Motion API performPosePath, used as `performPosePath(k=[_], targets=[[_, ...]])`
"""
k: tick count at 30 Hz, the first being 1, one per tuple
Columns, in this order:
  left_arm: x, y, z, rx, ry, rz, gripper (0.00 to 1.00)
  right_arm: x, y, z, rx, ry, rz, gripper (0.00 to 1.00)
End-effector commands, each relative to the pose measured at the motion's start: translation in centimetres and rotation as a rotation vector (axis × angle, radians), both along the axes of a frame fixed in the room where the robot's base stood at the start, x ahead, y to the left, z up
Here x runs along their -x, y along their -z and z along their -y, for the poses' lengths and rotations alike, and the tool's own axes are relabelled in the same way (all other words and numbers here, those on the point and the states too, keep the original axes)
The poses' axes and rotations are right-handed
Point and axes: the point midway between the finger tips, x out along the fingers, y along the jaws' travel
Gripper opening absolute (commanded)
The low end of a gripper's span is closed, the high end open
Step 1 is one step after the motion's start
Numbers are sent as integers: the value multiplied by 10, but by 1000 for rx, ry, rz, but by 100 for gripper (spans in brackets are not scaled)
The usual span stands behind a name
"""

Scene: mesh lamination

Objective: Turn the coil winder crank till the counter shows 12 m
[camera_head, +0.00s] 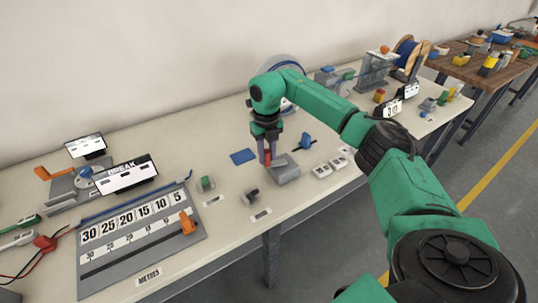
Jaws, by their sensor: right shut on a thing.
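My right gripper (268,158) points down over the middle of the bench, its fingers shut on a small red piece (267,157). The red piece is just beside a grey block (287,176); I cannot tell whether they touch. I cannot make out which part is the winder crank. My left gripper is not in view.
A grey metres board (140,243) with an orange slider (187,224) lies at the front left. A BREAK sign (125,175) stands behind it. A blue-knobbed part (305,142) is right of the gripper. A blue pad (243,156) lies left of it.

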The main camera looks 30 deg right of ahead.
Motion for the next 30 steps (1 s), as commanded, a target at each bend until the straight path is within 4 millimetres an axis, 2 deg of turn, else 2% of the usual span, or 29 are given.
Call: performPosePath(k=[18, 30], targets=[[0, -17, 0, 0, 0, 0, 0, -23, -2, 14, -1, 524, 2, 0], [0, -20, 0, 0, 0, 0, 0, -28, -1, 19, -1, 658, 3, 0]])
